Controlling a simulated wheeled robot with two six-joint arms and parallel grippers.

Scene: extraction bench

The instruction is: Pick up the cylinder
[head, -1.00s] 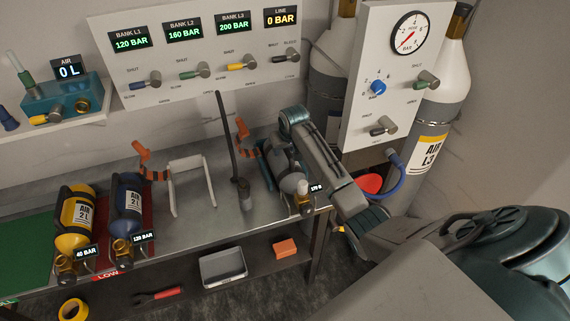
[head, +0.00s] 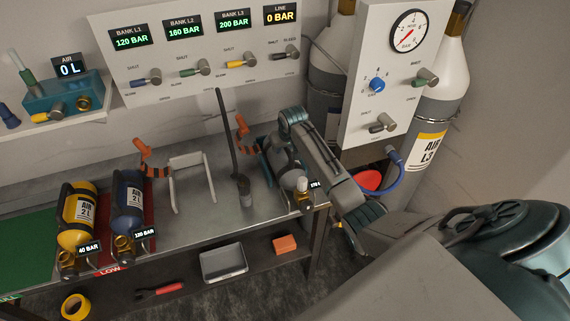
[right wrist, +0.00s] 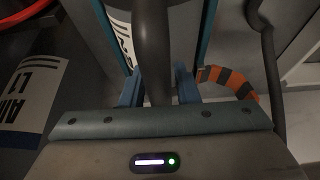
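A dark grey cylinder (head: 283,160) lies in a cradle at the right end of the bench, with a brass valve (head: 302,185) and a small pressure tag at its front. My right gripper (head: 265,150) is down at this cylinder, partly hidden by my arm. In the right wrist view, its two blue fingers (right wrist: 158,88) stand either side of a dark grey bar (right wrist: 152,40), with a white label (right wrist: 122,40) behind. Whether the fingers press on the bar cannot be told. A yellow cylinder (head: 75,218) and a blue cylinder (head: 128,205) lie at the left. My left gripper is not in view.
An empty white cradle (head: 192,185) and an upright dark hose (head: 230,140) stand left of my right gripper. Orange-black straps (head: 155,172) stick up behind. A gauge panel (head: 385,75) and tall gas bottles (head: 435,110) stand close at the right. A grey tray (head: 223,262) sits below.

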